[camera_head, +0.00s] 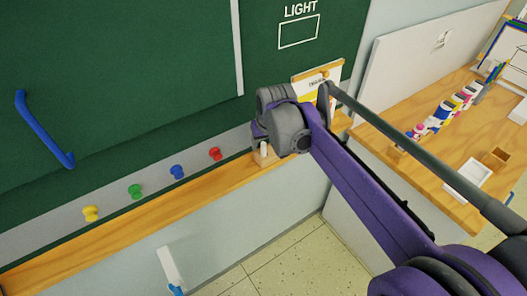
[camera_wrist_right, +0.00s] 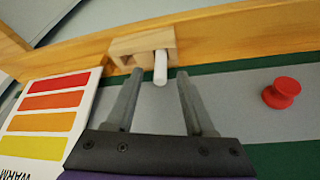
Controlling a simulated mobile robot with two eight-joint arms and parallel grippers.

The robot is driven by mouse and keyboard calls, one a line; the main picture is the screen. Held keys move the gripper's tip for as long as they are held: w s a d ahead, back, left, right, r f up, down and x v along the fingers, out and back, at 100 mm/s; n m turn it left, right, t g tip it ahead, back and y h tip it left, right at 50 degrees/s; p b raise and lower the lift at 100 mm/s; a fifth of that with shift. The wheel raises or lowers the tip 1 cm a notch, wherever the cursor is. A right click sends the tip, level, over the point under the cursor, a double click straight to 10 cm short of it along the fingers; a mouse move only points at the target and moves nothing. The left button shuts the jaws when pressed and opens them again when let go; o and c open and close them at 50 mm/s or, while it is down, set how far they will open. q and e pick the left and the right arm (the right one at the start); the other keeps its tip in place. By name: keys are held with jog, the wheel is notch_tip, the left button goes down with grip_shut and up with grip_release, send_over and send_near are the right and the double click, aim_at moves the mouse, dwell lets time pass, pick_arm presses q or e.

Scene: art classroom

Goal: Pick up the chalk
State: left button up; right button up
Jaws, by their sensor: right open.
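A white stick of chalk (camera_wrist_right: 160,68) stands in a small wooden holder (camera_wrist_right: 133,47) on the wooden ledge. In the head view the chalk (camera_head: 264,149) shows at the ledge just left of my right gripper, with the holder (camera_head: 262,160) beneath it. My right gripper (camera_wrist_right: 153,86) is open in the right wrist view, with its two fingers spread and the chalk seen between their tips. I cannot tell how far the tips are from the chalk. In the head view my right wrist hides the fingers. My left gripper is not in view.
A red knob (camera_wrist_right: 282,93) sits right of the fingers in the wrist view. A color chart (camera_wrist_right: 48,110) is at left. The ledge (camera_head: 130,220) runs below the green chalkboard (camera_head: 120,80). A wooden table (camera_head: 440,190) with paints and trays stands at right.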

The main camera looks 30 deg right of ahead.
jog(key=shift+w+d+f, duration=0.1)
jog(key=shift+w+f, duration=0.2)
jog(key=shift+f, duration=0.35)
grip_shut()
